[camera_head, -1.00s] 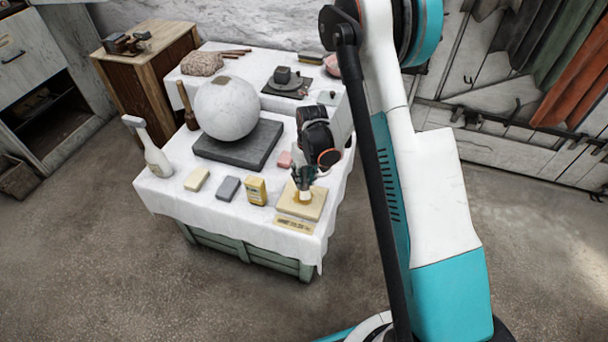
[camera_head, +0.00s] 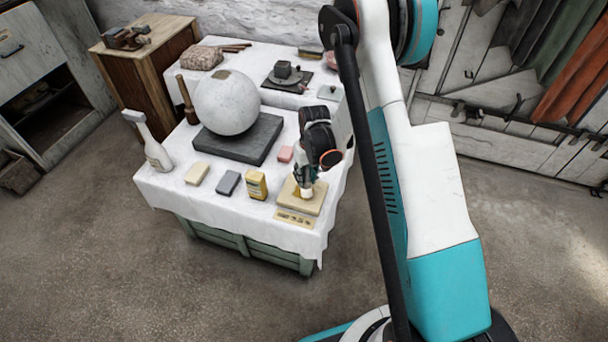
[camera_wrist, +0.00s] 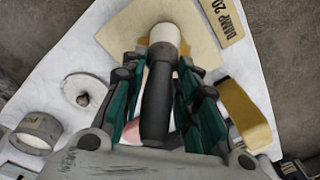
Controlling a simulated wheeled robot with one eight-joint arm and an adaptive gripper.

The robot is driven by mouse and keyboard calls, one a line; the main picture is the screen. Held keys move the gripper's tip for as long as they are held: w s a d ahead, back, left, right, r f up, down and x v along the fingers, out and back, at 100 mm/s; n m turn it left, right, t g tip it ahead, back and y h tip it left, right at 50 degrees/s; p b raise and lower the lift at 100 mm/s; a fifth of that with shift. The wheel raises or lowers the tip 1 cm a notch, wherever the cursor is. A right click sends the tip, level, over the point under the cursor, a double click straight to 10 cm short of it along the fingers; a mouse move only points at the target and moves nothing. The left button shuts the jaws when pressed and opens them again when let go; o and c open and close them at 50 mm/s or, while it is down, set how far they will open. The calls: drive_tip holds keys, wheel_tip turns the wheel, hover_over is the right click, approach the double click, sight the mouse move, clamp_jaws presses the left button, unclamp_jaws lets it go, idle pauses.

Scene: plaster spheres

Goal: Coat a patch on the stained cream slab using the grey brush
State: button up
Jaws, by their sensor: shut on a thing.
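My gripper (camera_head: 305,183) is shut on the grey brush (camera_wrist: 157,105), whose dark handle runs between the fingers in the wrist view. The brush's pale round head (camera_wrist: 164,36) points down at the cream slab (camera_wrist: 127,37). In the head view the pale brush end (camera_head: 306,192) appears to meet the upper face of the slab (camera_head: 313,207) near its middle; exact contact is hard to tell. The slab lies flat at the table's front right corner. The brush head and gripper hide part of its face, and I cannot make out the stain clearly.
A label card (camera_head: 294,218) lies before the slab. A yellow pack (camera_head: 256,185), grey block (camera_head: 228,183), cream block (camera_head: 197,173) and pink block (camera_head: 285,154) stand leftward. A plaster sphere (camera_head: 226,104) rests on a dark plinth (camera_head: 238,140).

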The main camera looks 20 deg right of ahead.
drive_tip(key=shift+s+d+f, duration=0.15)
drive_tip(key=shift+s+d, duration=0.1)
drive_tip(key=shift+d, duration=0.15)
clamp_jaws()
drive_tip(key=shift+w+a, duration=0.9)
drive_tip(key=shift+a, duration=0.3)
drive_tip(key=shift+s+d, duration=0.45)
drive_tip(key=shift+d, duration=0.2)
drive_tip(key=shift+s+d, duration=0.45)
drive_tip(key=shift+d, duration=0.15)
drive_tip(key=shift+w+a, duration=0.1)
drive_tip(key=shift+w+a, duration=0.4)
drive_tip(key=shift+a, duration=0.2)
drive_tip(key=shift+w+a, duration=0.4)
drive_tip(key=shift+a, duration=0.2)
drive_tip(key=shift+d, duration=0.1)
